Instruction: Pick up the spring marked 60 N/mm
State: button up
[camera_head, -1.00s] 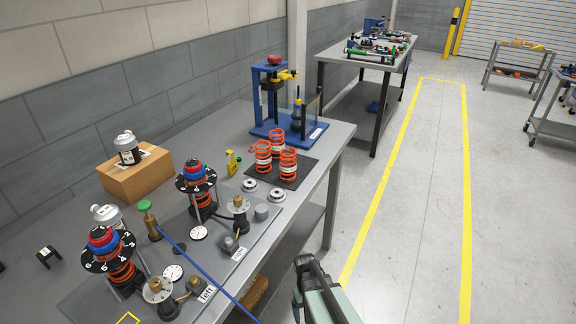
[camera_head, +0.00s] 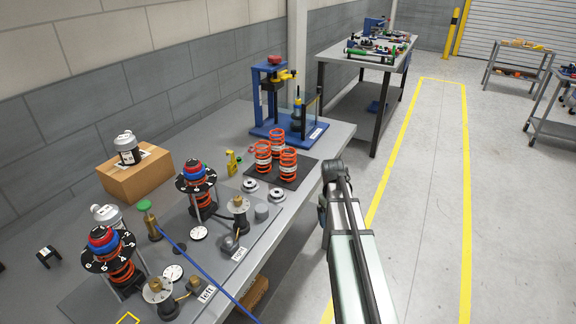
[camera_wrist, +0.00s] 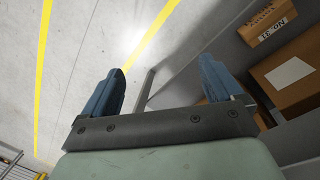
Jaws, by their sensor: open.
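Three orange coil springs stand upright on a dark mat (camera_head: 262,175) on the bench: a left one (camera_head: 263,157), a rear one (camera_head: 277,142) and a right one (camera_head: 288,165). Each has a pale label band, but the print is too small to read, so I cannot tell which is marked 60 N/mm. My gripper (camera_wrist: 162,92) is open and empty in the wrist view, its two blue fingers spread apart above the floor. In the head view my arm is beside the bench's right edge, to the right of and apart from the springs.
A blue press (camera_head: 272,105) stands behind the springs. Two shock assemblies with numbered black dials, a left one (camera_head: 108,250) and a right one (camera_head: 197,183), stand on the fixture plate. A cardboard box (camera_head: 137,178) is at the left. The floor aisle (camera_head: 415,190) is clear.

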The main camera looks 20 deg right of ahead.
jog(key=w+d+r+t, duration=0.1)
jog(key=w+d+r, duration=0.15)
jog(key=r, duration=0.65)
jog(key=n+t+y, duration=0.3)
jog(key=t, duration=0.1)
send_near(288, 159)
jog(key=w, duration=0.2)
jog(key=x, duration=0.7)
jog(key=shift+d, duration=0.4)
jog(key=shift+d+x, duration=0.1)
jog(key=shift+x, duration=1.2)
jog(key=shift+d+x, duration=0.15)
jog(key=shift+x, duration=1.15)
jog(key=shift+s, duration=0.1)
jog(key=shift+c, duration=0.4)
jog(key=c, duration=1.3)
